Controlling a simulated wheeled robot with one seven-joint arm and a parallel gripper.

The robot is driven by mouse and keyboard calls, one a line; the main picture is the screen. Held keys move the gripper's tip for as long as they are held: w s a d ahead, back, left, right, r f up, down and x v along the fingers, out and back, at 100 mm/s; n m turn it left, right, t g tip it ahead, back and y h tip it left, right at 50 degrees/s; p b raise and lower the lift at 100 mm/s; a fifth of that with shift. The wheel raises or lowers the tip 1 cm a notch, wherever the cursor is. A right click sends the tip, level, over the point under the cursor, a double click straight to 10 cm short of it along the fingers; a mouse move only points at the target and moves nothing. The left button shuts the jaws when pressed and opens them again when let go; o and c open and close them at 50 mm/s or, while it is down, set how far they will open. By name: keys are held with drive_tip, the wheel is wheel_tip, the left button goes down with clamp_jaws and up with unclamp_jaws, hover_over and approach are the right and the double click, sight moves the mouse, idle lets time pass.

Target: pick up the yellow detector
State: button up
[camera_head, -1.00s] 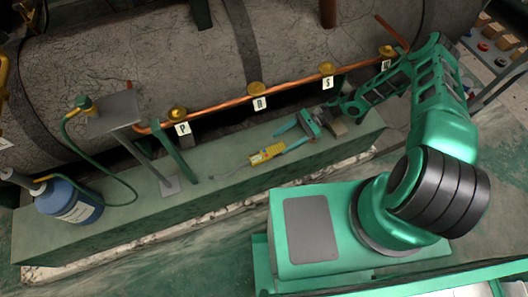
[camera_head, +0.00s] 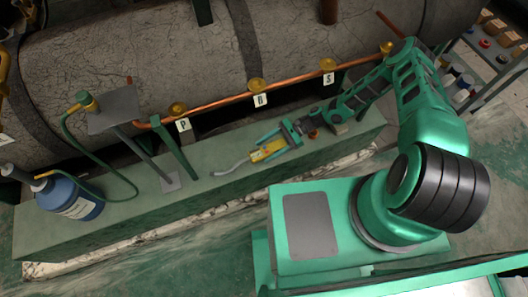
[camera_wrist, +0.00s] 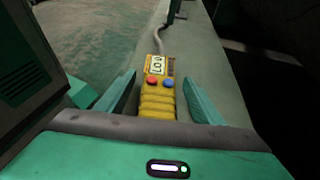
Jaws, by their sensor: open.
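The yellow detector (camera_head: 268,150) lies on the grey-green ledge (camera_head: 222,172) in the head view, with its grey flexible probe (camera_head: 230,167) pointing left. In the wrist view the detector (camera_wrist: 158,92) shows a label panel, a red and a blue button and a ribbed yellow body. My gripper (camera_head: 272,142) is open, with one finger on each side of the detector's body. In the wrist view the fingers (camera_wrist: 160,98) show gaps to the body on both sides. The near end of the detector is hidden behind my gripper's palm.
A copper pipe (camera_head: 218,102) with brass valves and tags P, R and S runs behind the ledge. A post (camera_head: 176,150) stands left of the probe. A blue bottle (camera_head: 70,198) with a green hose is at the far left. A small brass-coloured piece (camera_head: 314,134) sits near my wrist.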

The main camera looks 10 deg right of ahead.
drive_tip(key=c, duration=1.4)
drive_tip(key=shift+r, duration=0.1)
drive_tip(key=shift+r, duration=0.5)
drive_tip(key=r, duration=0.1)
drive_tip(key=s+r, duration=0.1)
drive_tip(key=r, duration=0.1)
drive_tip(key=shift+d+r, duration=0.1)
drive_tip(key=shift+r, duration=0.2)
drive_tip(key=s+d+r, duration=0.1)
drive_tip(key=s+r, duration=0.9)
drive_tip(key=r, duration=0.1)
drive_tip(key=shift+s+d+r, duration=0.15)
drive_tip(key=shift+s+d, duration=0.05)
drive_tip(key=shift+d, duration=0.2)
drive_tip(key=shift+d, duration=0.1)
